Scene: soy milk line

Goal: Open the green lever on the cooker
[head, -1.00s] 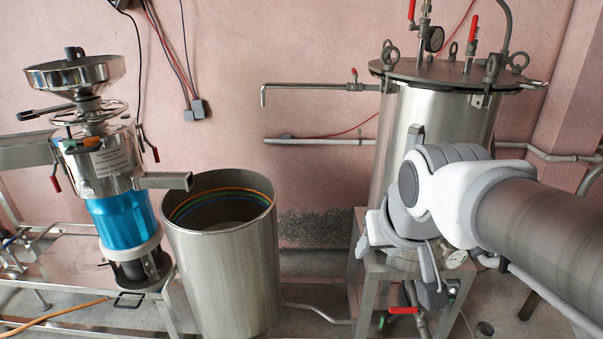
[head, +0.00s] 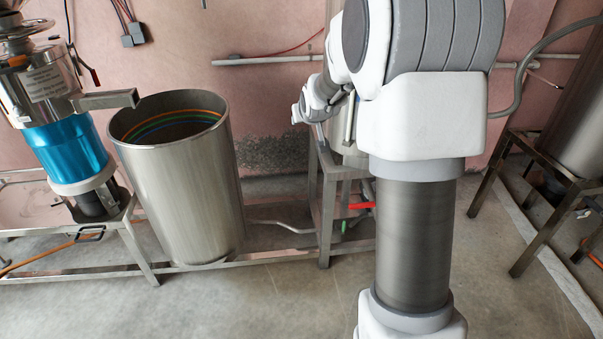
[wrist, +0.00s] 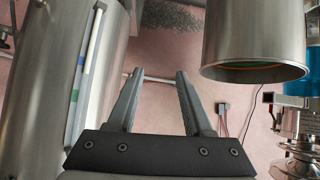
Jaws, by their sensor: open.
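The cooker, a steel tank on a metal stand (head: 330,195), is mostly hidden behind my arm in the head view. The green lever (head: 343,227) shows as a small green piece low at the stand, just below a red lever (head: 361,206). I cannot tell its exact angle. In the wrist view the cooker wall (wrist: 40,90) fills the left side, with a tube gauge with blue and green bands. My gripper (wrist: 160,76) is open and empty between the cooker and a steel barrel. The green lever is not visible in the wrist view.
The open steel barrel (head: 185,190) stands left of the stand and shows at the upper right of the wrist view (wrist: 255,35). A blue grinder (head: 65,150) is at far left. Another tank on a stand (head: 580,120) is at right. Bare floor lies in front.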

